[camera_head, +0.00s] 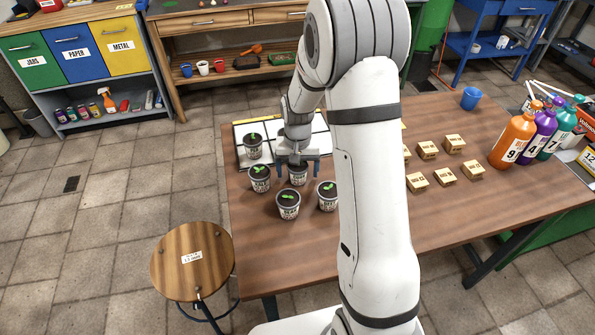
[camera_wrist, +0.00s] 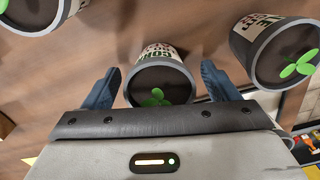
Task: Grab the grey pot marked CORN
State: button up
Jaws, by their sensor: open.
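My gripper (camera_head: 297,162) points down over the table with its two blue fingers apart. A grey pot with a green sprout (camera_head: 298,175) is just below and between the fingers. In the wrist view this pot (camera_wrist: 157,52) sits between the open fingers of my gripper (camera_wrist: 160,69), with gaps at both sides. Its label is upside down there and seems to read CORN. Similar potted sprouts stand around it: one at left (camera_head: 259,180), one in front (camera_head: 288,206), one at right (camera_head: 327,198) and one behind (camera_head: 253,148). Their labels are too small to read surely.
The wooden table (camera_head: 300,250) is clear in front of the pots. A white gridded tray (camera_head: 240,130) lies behind them. Small wooden blocks (camera_head: 417,182) and colored bottles (camera_head: 514,140) stand to the right. A round stool (camera_head: 190,270) is at the front left.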

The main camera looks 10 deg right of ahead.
jog(key=c, duration=1.1)
